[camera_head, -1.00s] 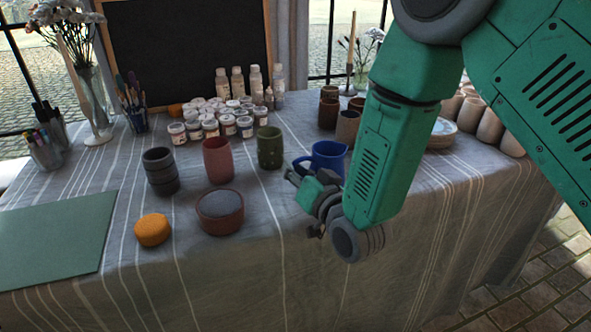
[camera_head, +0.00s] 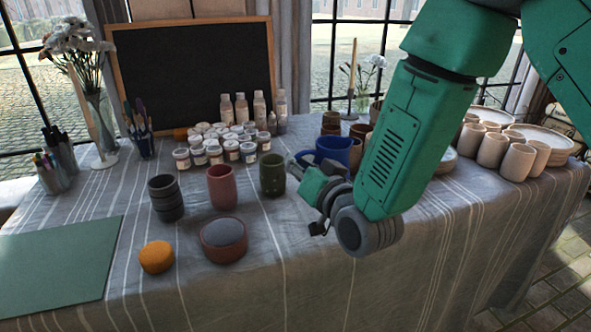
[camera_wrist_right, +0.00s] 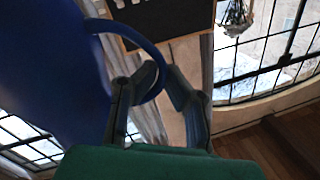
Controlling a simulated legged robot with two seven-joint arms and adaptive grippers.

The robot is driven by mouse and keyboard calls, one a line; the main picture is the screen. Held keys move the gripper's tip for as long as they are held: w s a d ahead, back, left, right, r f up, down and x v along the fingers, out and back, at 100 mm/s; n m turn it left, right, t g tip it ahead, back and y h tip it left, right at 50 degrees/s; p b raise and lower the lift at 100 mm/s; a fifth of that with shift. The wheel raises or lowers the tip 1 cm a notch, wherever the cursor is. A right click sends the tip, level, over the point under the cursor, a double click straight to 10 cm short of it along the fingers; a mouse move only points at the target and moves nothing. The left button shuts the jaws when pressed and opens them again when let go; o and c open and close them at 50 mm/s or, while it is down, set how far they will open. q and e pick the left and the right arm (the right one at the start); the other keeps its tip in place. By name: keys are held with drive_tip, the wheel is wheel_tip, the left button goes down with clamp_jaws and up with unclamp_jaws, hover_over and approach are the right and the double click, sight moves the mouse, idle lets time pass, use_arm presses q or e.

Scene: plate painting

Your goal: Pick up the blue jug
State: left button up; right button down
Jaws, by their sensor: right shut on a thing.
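The blue jug (camera_head: 334,150) is at the back of my right gripper in the head view, right of the green cup. Its lower part is hidden behind the gripper, so I cannot see its base. My right gripper (camera_head: 306,178) is shut on the jug's handle. In the right wrist view the jug's blue body (camera_wrist_right: 50,70) fills the left side, and its curved handle (camera_wrist_right: 150,48) runs between the two fingers of the right gripper (camera_wrist_right: 158,85). My left gripper is not in view.
The green cup (camera_head: 272,175), pink cup (camera_head: 221,187) and dark ribbed cup (camera_head: 165,197) stand left of the gripper. Brown cups (camera_head: 331,121) stand behind the jug, and pale cups (camera_head: 493,146) to the right. The striped table's front right (camera_head: 420,235) is clear.

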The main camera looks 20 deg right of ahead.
drive_tip(key=shift+r, duration=0.5)
